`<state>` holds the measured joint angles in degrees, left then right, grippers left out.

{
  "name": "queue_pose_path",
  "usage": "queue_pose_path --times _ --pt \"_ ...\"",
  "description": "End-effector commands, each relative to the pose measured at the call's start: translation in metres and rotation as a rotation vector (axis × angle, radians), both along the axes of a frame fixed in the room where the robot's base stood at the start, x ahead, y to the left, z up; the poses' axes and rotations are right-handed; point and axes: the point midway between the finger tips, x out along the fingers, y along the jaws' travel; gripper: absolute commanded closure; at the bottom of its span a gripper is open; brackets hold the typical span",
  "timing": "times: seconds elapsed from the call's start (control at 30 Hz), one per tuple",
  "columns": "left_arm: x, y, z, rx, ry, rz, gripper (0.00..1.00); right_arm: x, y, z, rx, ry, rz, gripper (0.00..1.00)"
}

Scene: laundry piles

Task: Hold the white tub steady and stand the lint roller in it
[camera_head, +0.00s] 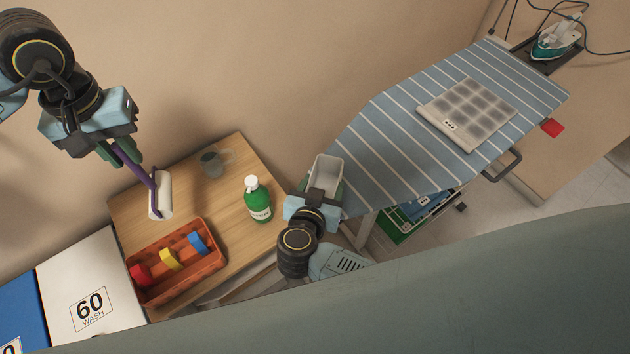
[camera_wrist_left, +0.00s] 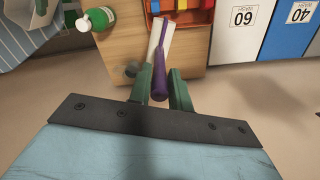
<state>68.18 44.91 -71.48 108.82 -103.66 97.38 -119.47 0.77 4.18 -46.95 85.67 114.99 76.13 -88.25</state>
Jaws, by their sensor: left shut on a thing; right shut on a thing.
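My left gripper (camera_head: 122,154) is shut on the purple handle of the lint roller (camera_head: 161,196). The roller's white head points down over the left part of the wooden table. In the left wrist view the purple handle (camera_wrist_left: 161,72) sits between the green fingers (camera_wrist_left: 160,88), with the white head beyond it. The white tub (camera_head: 326,172) is upright with its opening facing up, between the table's right side and the ironing board. It looks empty. My right gripper (camera_head: 322,193) is shut on the tub's near wall. What the tub's base rests on is hidden.
On the wooden table (camera_head: 225,245) are a green bottle (camera_head: 257,199), a clear glass (camera_head: 216,162) and an orange crate (camera_head: 205,282) with coloured rolls. A white "60 wash" bin (camera_head: 75,265) stands left.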

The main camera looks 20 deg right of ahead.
Motion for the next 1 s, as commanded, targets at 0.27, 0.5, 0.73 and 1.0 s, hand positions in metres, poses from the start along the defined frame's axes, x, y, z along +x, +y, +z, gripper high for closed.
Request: queue_pose_path --times 0.27,0.5,0.73,1.0 --pt "0.0 0.0 0.0 0.0 -0.001 0.002 1.0 0.0 0.0 0.0 0.0 0.0 0.0 0.63" --pt "0.008 -0.021 0.0 -0.01 0.002 0.151 1.0 0.0 0.0 0.0 0.0 0.0 0.0 0.63" --pt "0.023 -0.069 0.0 -0.022 0.015 0.524 1.0 0.0 0.0 0.0 0.0 0.0 0.0 0.63" --pt "0.032 -0.131 0.002 -0.023 0.032 0.988 1.0 0.0 0.0 0.0 0.0 0.0 0.0 0.63"
